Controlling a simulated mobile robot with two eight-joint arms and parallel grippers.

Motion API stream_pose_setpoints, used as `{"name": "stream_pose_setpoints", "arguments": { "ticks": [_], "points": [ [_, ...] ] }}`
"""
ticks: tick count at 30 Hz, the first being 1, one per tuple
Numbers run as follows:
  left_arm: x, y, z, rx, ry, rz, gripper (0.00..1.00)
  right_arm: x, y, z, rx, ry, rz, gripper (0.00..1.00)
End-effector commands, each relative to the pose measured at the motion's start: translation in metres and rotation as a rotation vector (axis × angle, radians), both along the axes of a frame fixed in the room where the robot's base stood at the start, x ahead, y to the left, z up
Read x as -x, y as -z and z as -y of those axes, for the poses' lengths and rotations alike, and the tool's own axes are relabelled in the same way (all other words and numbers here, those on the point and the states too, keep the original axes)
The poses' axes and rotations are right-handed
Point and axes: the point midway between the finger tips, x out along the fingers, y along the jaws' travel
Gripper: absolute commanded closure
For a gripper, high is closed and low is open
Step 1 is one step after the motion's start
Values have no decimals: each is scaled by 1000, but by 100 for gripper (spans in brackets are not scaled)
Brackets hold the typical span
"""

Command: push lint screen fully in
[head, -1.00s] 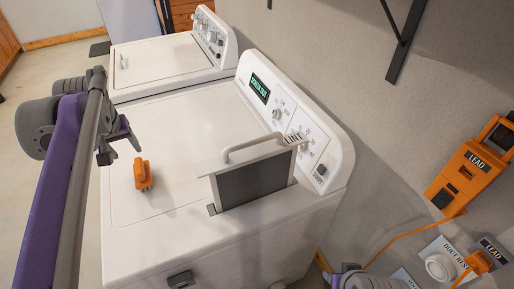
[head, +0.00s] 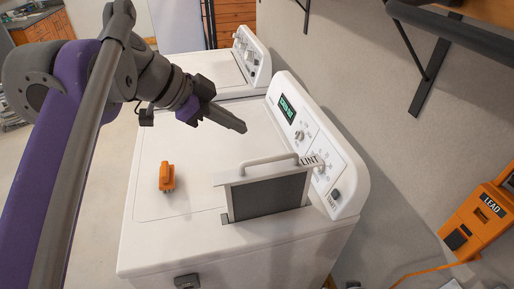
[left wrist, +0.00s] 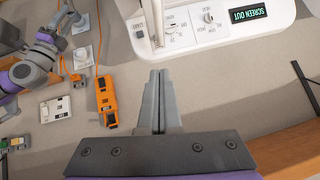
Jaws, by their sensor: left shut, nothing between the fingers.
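The lint screen (head: 268,197) is a dark grey panel with a white frame, a bar handle and a LINT label. It stands upright, well out of its slot in the top of the white dryer (head: 165,235). The dryer display (head: 287,109) reads SCREEN OUT, also in the left wrist view (left wrist: 249,14). My left gripper (head: 240,126) is above the dryer top, left of and higher than the handle, apart from it. Its fingers (left wrist: 157,75) are together and empty. My right arm (left wrist: 35,65) shows at the left wrist view's left; its finger state is unclear.
An orange brush-like object (head: 166,178) lies on the dryer lid. A second white machine (head: 205,65) stands behind. A wall bracket (head: 428,75) juts out at the upper right. An orange LEAD box (head: 478,220) is at the right, with an orange cord.

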Motion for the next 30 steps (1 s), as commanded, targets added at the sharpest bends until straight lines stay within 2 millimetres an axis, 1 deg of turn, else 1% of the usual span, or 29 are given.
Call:
{"name": "stream_pose_setpoints", "arguments": {
  "ticks": [2, 5, 15, 18, 21, 24, 30],
  "points": [
    [-1, 1, 5, 2, 13, 9, 100, 0, 1, 0, 0, 0, 0, 50],
    [-4, 10, 12, 1, 15, 8, 100, 1, 2, 0, 0, 0, -1, 50],
    [-29, 60, 55, -1, 15, 7, 100, 2, 9, 0, 0, 0, -4, 50],
    [-36, 74, 66, 0, 11, 7, 100, 3, 10, 0, 0, 0, -5, 50],
    [-38, 90, 62, -1, 8, 6, 100, 3, 12, 0, 0, 0, -6, 50],
    [-40, 100, 61, -1, 8, 6, 100, 3, 13, 0, 0, 0, -6, 50],
    [-42, 108, 60, -1, 9, 7, 100, 3, 14, 0, 0, 0, -7, 50]
  ]
}}
